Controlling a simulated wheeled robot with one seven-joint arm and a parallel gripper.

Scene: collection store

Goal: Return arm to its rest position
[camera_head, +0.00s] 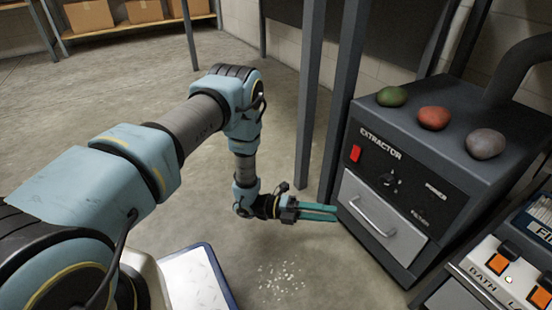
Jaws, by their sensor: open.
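My arm reaches from the lower left, bends at a raised elbow and drops toward the middle of the head view. My gripper (318,212) is at its end, with two teal fingers pointing right and a gap between them. It is open and I see nothing held in it. The fingertips are close to the left front edge of the extractor cabinet (412,171), near its drawer (383,217). I cannot tell whether they touch it.
Green (391,96), red (433,118) and grey (485,143) stones lie on the cabinet. A control panel (500,265) is at lower right. Grey posts (311,95) rise behind my gripper. Pale flecks (282,281) lie on the floor. Shelved boxes (88,15) are far back; left floor is clear.

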